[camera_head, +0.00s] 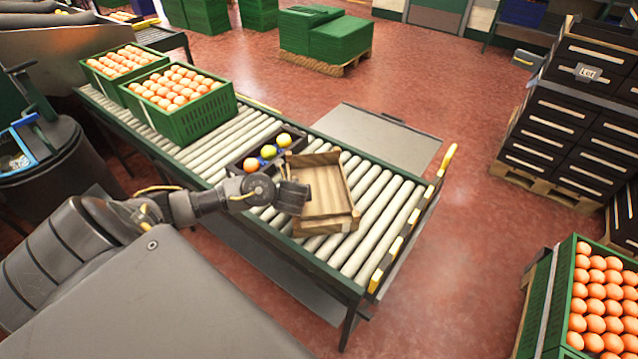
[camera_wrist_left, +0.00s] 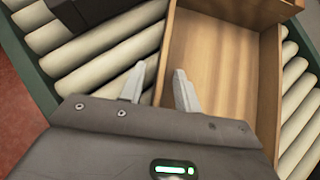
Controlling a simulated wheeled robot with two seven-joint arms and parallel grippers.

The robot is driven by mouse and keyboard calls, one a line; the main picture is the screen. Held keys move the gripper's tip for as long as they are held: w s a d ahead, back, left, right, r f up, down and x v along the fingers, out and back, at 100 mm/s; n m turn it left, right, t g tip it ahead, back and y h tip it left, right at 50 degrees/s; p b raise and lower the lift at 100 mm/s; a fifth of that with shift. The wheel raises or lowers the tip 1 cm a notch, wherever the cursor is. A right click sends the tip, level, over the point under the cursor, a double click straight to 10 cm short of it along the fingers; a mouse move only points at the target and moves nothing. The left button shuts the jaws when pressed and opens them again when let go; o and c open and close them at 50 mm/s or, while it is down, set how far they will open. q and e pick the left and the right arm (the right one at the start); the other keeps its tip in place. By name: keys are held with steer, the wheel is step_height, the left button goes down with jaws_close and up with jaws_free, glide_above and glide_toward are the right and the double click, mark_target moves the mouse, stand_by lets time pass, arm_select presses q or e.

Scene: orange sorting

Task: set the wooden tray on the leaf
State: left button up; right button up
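The open wooden tray (camera_head: 325,188) rests on the roller conveyor near its right end. My left gripper (camera_head: 300,188) is at the tray's left wall. In the left wrist view the fingers of this gripper (camera_wrist_left: 158,82) are apart, one on each side of the wall of the tray (camera_wrist_left: 225,60); I see a gap and no clear contact. The tray looks empty inside. A flat grey panel (camera_head: 378,135), which looks like the leaf, lies beside the conveyor's far side and is bare. My right gripper is not in view.
A dark box (camera_head: 240,165) with several coloured balls stands on the rollers just behind the tray. Green crates (camera_head: 195,120) of oranges are farther left on the conveyor. Bare rollers (camera_head: 385,215) lie to the tray's right, with a yellow-tipped end rail (camera_head: 448,160) beyond.

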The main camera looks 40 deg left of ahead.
arm_select(q)
jaws_close()
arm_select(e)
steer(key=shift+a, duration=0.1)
arm_select(q)
steer(key=shift+r, duration=0.1)
